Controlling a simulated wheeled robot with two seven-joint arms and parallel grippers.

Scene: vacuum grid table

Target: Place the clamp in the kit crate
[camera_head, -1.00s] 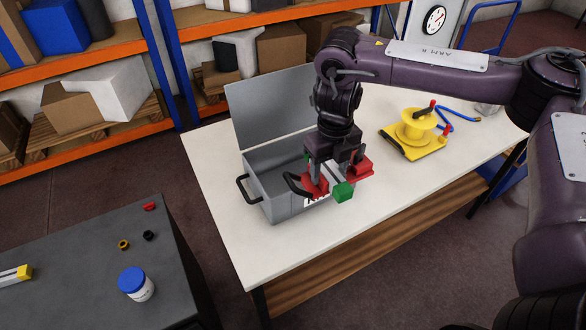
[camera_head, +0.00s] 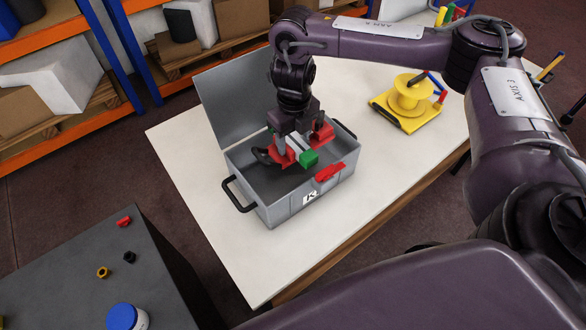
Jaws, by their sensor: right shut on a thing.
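The grey kit crate (camera_head: 284,210) stands on the white table with its lid (camera_head: 230,105) open at the back. It has black side handles, a red latch and a white label on the front. My right gripper (camera_head: 296,145) points down over the crate's opening. It is shut on the clamp (camera_head: 283,161), which shows red parts, a black handle end and a green end. The clamp appears within the crate's outline; I cannot tell whether it touches the floor or walls. The gripper hides part of it. My left gripper is not in view.
A yellow spool (camera_head: 408,95) on a yellow base stands on the white table (camera_head: 190,160) at right. A dark bench (camera_head: 75,260) at lower left holds a blue-lidded jar (camera_head: 122,317) and small parts. Shelves stand behind. The table front is clear.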

